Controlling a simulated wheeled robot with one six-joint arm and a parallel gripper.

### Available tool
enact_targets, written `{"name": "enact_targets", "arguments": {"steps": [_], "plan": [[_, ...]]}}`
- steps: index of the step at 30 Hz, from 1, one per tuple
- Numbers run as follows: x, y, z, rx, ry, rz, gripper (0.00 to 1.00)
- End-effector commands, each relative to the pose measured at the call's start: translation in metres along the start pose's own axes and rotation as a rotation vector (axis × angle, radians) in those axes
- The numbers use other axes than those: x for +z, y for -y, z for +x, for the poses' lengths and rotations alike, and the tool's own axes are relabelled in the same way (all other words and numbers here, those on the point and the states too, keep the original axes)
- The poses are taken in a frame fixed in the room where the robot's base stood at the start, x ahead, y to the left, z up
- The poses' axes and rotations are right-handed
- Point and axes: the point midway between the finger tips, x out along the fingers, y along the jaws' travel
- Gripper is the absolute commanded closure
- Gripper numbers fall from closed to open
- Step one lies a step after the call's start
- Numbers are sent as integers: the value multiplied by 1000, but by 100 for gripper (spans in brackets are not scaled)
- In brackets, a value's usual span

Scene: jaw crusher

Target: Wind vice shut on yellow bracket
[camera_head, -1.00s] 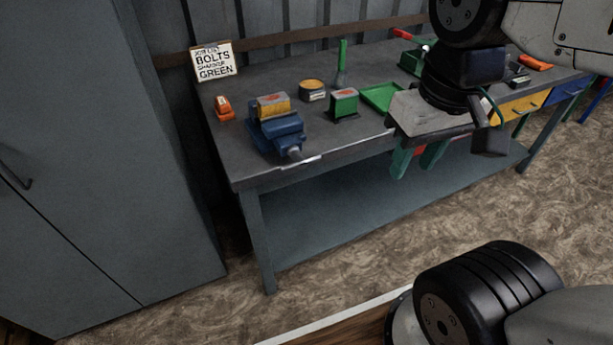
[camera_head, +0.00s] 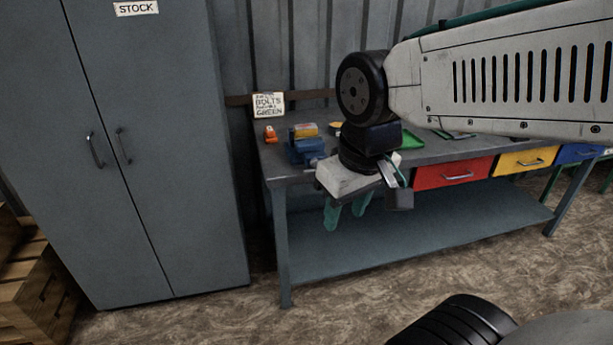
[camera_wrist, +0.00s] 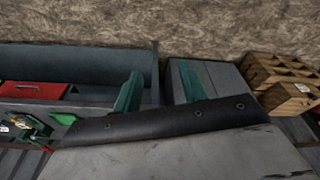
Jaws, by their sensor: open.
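The blue vice (camera_head: 306,150) stands at the left end of the grey workbench, near its front edge. The yellow bracket (camera_head: 305,130) sits at the top of the vice; whether the jaws touch it is too small to tell. The vice's handle at its front is partly hidden by my gripper and hard to make out. My gripper (camera_head: 333,216) hangs in front of the bench, right of and below the vice in the head view. Its green fingers point down, apart and empty. In the wrist view the two fingers of my gripper (camera_wrist: 160,90) also stand apart with nothing between them.
An orange item (camera_head: 270,134) and a sign (camera_head: 268,104) stand left of the vice. A green tray (camera_head: 410,141) lies behind my arm. Red (camera_head: 453,172) and yellow (camera_head: 525,160) drawers front the bench. A grey cabinet (camera_head: 150,170) stands left, wooden crates (camera_head: 38,290) further left. Floor before the bench is clear.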

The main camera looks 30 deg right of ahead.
Motion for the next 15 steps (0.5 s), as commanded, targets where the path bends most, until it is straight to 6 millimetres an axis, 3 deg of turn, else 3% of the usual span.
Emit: {"name": "enact_targets", "arguments": {"steps": [9,15], "plan": [[-158,-55,82,131,-344,-233,58],[-235,-100,138,287,-559,-393,58]]}}
